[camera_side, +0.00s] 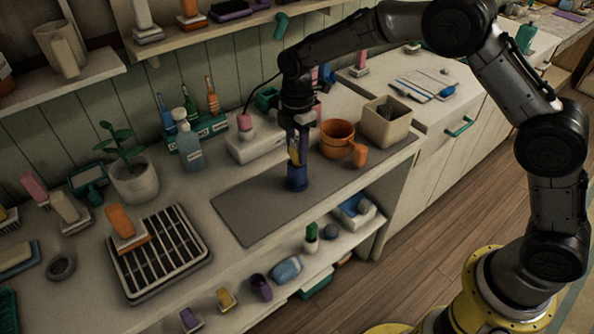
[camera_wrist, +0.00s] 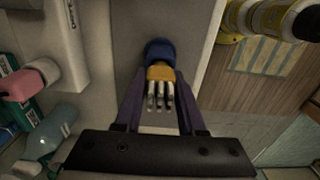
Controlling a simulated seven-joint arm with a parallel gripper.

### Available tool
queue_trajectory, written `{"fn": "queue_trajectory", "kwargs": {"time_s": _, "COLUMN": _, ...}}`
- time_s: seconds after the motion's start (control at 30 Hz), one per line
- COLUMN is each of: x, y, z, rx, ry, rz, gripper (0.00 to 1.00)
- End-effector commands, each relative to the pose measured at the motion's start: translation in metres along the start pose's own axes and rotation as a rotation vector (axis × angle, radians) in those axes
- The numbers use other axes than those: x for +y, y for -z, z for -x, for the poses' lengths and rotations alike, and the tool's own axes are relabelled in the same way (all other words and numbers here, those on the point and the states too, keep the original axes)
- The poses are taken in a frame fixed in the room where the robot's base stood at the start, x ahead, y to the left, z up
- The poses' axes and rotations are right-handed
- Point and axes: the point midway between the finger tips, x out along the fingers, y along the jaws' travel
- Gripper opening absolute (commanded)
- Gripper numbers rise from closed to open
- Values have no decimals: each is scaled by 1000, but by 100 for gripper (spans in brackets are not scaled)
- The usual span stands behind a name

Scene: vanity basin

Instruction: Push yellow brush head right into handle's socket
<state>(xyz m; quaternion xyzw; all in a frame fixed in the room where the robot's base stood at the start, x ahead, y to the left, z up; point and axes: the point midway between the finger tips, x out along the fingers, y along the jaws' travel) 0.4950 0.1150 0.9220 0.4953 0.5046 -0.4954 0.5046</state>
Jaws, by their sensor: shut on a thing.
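The yellow brush head (camera_wrist: 160,73) with several pale bristle tufts is between the fingers of my gripper (camera_wrist: 160,112). In the side view the brush head (camera_side: 293,155) is partly hidden by my gripper (camera_side: 297,150), which points down over the grey mat. The blue handle (camera_side: 297,178) stands upright on the mat directly under it. In the wrist view the blue handle (camera_wrist: 158,50) shows just beyond the yellow part. The two look in contact or nearly so; I cannot tell how deep the head sits in the socket, which is hidden.
The grey mat (camera_side: 245,215) is mostly clear to the left. An orange cup (camera_side: 337,137) and a beige square container (camera_side: 388,122) stand close on the right. A white box (camera_side: 255,143) and a spray bottle (camera_side: 187,145) stand behind. The counter's front edge is near.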

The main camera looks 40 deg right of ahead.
Motion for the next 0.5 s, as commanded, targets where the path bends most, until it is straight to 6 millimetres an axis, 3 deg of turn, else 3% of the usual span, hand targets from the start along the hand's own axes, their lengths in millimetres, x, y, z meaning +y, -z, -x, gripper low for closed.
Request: {"fn": "queue_trajectory", "kwargs": {"time_s": 0.5, "x": 0, "y": 0, "z": -7, "rx": 0, "ry": 0, "rz": 0, "gripper": 0}}
